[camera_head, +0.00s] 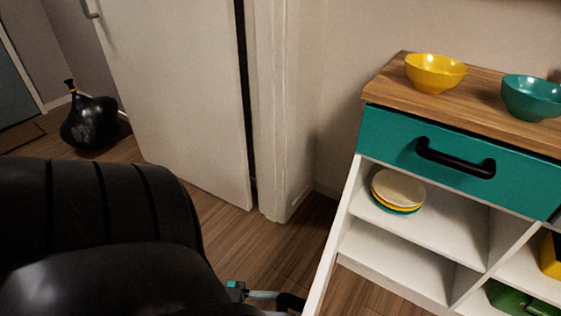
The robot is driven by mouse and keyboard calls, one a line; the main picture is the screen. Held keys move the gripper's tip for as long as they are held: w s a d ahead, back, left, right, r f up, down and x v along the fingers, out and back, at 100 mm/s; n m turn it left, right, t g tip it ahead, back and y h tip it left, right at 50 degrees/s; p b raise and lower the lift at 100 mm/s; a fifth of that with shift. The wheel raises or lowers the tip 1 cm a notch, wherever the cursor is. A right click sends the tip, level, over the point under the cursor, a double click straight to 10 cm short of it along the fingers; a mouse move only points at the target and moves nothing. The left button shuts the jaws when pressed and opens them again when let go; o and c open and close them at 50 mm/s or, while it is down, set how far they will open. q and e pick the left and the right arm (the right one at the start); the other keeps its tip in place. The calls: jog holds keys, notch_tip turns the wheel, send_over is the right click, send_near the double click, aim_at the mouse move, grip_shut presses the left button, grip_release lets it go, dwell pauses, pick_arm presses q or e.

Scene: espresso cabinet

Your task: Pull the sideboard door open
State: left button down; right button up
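The sideboard (400,134) stands at the right, with a wooden top and a teal drawer with a black handle. Its left door (332,245) stands open, swung out toward me, and shows nearly edge-on as a narrow white strip. The compartment behind it is exposed. A black handle (291,302) shows on the door's outer side at the bottom edge. My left gripper (264,294) is at this handle, its grey finger reaching to it. The picture cuts it off, so I cannot tell whether it grips. My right gripper is out of view.
A yellow bowl (435,73) and a teal bowl (532,98) stand on top. Stacked plates (398,190) lie on the upper shelf. Wooden floor (245,243) is free between.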

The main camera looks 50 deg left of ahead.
pick_arm(q)
jog(key=shift+a+f, duration=0.1)
dwell(0.3)
jog(key=c, duration=0.6)
grip_release()
jog(key=shift+s+a, duration=0.1)
jog(key=b+v, duration=0.1)
jog(key=v, duration=1.4)
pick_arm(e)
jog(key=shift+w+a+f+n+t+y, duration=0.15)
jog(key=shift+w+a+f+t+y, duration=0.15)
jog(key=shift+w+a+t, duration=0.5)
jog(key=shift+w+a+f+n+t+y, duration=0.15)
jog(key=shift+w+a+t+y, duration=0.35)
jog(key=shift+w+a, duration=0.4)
